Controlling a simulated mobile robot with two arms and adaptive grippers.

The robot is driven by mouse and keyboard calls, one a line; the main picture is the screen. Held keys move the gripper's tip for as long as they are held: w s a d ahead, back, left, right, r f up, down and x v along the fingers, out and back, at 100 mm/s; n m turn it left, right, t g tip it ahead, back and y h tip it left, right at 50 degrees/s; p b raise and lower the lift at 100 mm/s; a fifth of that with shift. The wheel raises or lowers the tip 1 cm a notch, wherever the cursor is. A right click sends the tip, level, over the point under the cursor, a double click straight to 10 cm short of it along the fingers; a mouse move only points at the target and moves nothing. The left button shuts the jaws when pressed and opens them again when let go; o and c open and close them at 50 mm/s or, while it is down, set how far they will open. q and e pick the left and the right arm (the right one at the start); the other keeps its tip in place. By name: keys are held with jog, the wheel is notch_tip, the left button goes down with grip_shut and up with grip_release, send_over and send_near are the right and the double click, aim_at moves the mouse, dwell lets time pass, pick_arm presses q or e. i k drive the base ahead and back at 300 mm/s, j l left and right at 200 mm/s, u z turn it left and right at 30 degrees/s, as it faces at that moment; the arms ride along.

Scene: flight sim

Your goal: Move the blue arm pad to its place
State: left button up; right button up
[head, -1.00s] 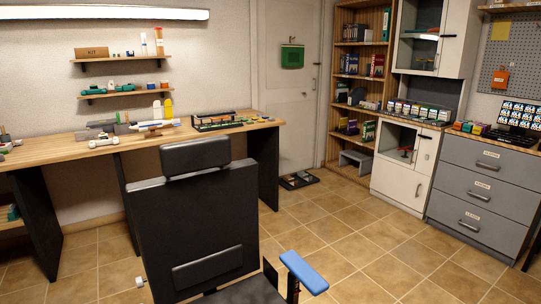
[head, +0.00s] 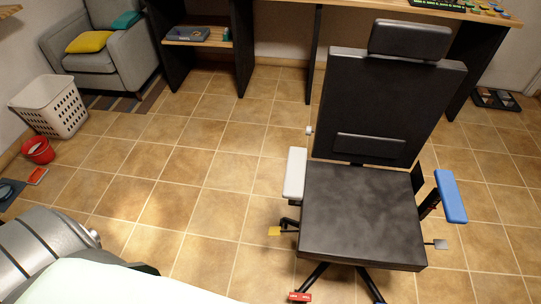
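The blue arm pad (head: 451,196) sits on the armrest post at the right side of the black office chair (head: 362,210). It looks tilted, its near end turned slightly outward. A white arm pad (head: 294,173) sits on the chair's left side. The chair's seat faces me and its backrest stands upright behind it. Neither gripper shows in the head view. Part of my own arm or body fills the lower left corner.
A desk (head: 290,7) stands behind the chair. A grey armchair (head: 107,62), a white laundry basket (head: 50,106) and a red bucket (head: 39,151) are at the left. The tiled floor left of the chair is clear. A dark tray (head: 497,100) lies on the floor at far right.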

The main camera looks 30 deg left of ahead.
aim_at(452, 202)
jog(key=u, duration=0.6)
jog(key=z, duration=1.3)
